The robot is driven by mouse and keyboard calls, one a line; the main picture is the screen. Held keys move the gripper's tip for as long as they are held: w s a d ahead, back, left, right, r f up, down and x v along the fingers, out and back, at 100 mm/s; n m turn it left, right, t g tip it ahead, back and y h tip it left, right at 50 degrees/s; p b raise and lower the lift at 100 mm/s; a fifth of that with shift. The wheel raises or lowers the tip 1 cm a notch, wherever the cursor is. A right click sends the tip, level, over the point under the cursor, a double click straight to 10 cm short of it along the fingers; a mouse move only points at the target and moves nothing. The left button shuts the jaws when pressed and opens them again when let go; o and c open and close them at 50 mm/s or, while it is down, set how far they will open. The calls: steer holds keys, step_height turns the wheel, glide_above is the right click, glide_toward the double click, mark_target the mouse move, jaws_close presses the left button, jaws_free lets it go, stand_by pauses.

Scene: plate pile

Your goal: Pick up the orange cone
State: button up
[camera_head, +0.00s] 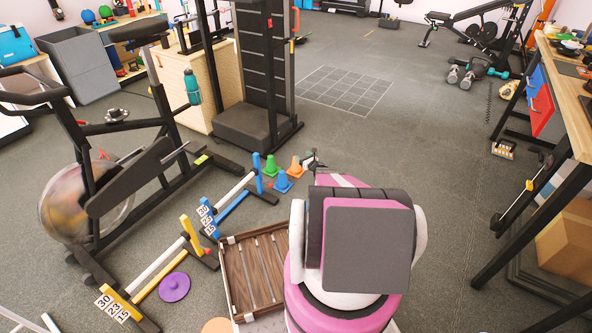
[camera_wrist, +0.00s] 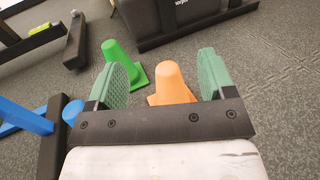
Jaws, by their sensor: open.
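The orange cone (camera_head: 296,167) stands upright on the grey floor, beside a green cone (camera_head: 270,166) and a blue cone (camera_head: 282,182). The gripper is open and nothing is held. The lower front part of the cone is hidden behind the gripper's dark palm. The green cone (camera_wrist: 122,62) stands just behind the left finger. In the head view the gripper is mostly hidden behind my arm.
A blue and a yellow hurdle (camera_head: 188,240) stand left of the cones. A wooden slatted crate (camera_head: 232,280) lies by my base. The floor to the right is open up to the workbench (camera_head: 575,100).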

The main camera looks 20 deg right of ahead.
mark_target(296, 164)
step_height(296, 164, down, 6)
steer(key=x, duration=0.7)
steer(key=shift+w+f, duration=0.2)
steer(key=shift+w, duration=0.1)
steer(key=shift+a, duration=0.1)
steer(key=c, duration=1.3)
